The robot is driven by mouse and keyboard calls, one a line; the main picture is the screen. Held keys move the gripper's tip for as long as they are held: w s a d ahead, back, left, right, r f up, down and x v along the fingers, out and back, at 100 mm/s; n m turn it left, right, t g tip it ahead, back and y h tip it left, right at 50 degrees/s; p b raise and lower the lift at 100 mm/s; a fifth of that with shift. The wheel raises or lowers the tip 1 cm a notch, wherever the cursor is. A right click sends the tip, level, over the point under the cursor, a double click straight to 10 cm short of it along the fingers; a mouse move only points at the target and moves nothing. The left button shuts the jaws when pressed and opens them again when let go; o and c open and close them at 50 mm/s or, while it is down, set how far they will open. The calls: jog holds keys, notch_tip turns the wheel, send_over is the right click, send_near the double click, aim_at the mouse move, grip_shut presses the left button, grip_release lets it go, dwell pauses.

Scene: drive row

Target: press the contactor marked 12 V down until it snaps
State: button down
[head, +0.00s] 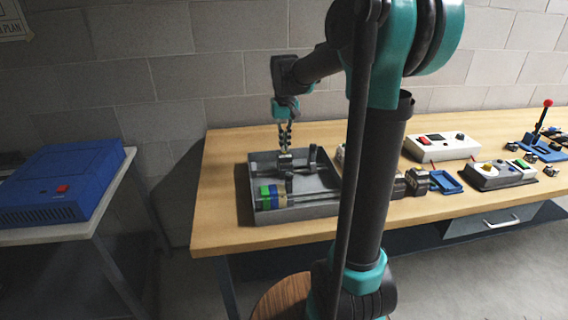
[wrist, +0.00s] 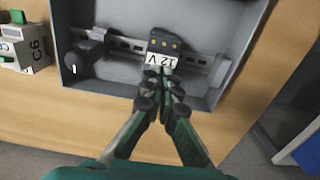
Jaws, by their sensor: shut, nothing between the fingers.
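The contactor marked 12 V (wrist: 163,48) sits on the metal rail (wrist: 122,43) inside a grey tray (wrist: 90,85). It is a small dark block with brass-coloured terminals and a white label, which reads upside down in the wrist view. My gripper (wrist: 166,75) is shut and empty, its fingertips at the label edge of the contactor. I cannot tell whether they touch it. In the head view my gripper (head: 285,150) points down over the contactor (head: 286,162) in the tray (head: 318,210). The fingertips hide part of the label side.
A black knob-like block (wrist: 84,58) marked I stands on the rail's left in the wrist view. Blue, green and tan blocks (head: 272,198) sit at the tray's front left. A block marked C6 (wrist: 28,50) stands outside the tray. A white control box (head: 440,147) is farther right.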

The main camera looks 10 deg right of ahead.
aim_at(285, 155)
notch_tip(285, 155, up, 7)
jog(key=shift+f, duration=0.2)
dwell(0.6)
jog(key=shift+s, duration=0.1)
